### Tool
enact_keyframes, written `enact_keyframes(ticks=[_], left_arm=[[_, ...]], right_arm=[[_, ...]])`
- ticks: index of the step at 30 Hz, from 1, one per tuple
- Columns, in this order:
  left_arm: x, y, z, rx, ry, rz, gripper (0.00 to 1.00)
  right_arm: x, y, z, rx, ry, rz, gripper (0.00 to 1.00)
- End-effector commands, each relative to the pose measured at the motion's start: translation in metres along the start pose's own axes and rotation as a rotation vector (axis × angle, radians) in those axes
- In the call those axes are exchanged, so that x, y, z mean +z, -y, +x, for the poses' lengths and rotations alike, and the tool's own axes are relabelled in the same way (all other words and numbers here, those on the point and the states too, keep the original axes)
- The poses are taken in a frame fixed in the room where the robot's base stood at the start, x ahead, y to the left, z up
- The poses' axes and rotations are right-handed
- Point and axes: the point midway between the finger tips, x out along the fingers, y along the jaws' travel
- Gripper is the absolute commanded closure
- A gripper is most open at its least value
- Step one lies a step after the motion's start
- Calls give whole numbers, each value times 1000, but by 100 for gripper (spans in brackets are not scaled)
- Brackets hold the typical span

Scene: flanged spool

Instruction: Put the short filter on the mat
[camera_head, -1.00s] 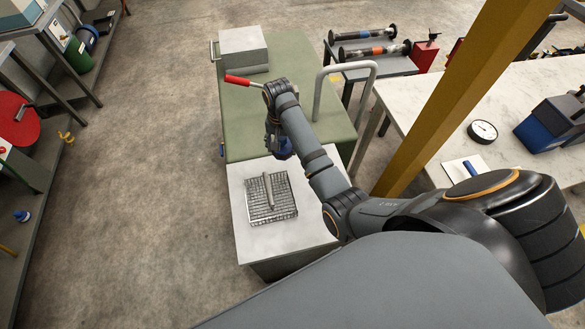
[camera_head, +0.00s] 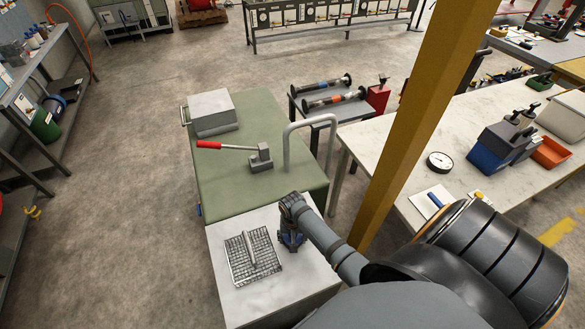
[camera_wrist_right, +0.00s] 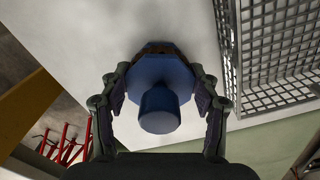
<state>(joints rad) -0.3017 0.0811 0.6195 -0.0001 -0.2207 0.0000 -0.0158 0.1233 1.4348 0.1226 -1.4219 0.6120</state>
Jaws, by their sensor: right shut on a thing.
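My right gripper (camera_head: 291,240) is over the white tabletop (camera_head: 262,300), just right of a wire-mesh tray (camera_head: 240,262) with a bar across it. It is shut on a blue piece (camera_wrist_right: 158,100) with a many-sided flange and a round stub; the piece also shows in the head view (camera_head: 291,241). Whether the piece touches the tabletop is unclear, as the gripper covers its far side. In the wrist view the mesh (camera_wrist_right: 285,45) stands to the right, apart from the fingers. I cannot tell which thing is the short filter or the mat. My left gripper is not in view.
A green table (camera_head: 235,185) adjoins behind, with a grey box (camera_head: 211,112), a red-handled lever (camera_head: 225,147) and a bent grey rail (camera_head: 310,122). A yellow post (camera_head: 425,110) stands to the right. Flanged spools (camera_head: 335,98) lie on a cart behind.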

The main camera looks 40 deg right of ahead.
Motion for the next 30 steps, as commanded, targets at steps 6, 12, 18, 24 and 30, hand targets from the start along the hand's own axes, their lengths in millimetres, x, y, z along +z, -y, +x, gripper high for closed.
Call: enact_keyframes(ticks=[6,12,18,24,30], left_arm=[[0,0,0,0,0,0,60],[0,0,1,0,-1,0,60],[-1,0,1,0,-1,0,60],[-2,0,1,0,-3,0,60],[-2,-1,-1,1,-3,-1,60]], right_arm=[[0,1,3,-1,-1,0,70],[0,1,5,-1,-1,0,31],[0,1,5,-1,-1,0,15],[0,1,4,-1,-1,0,15],[-2,1,-16,-2,-4,-1,15]])
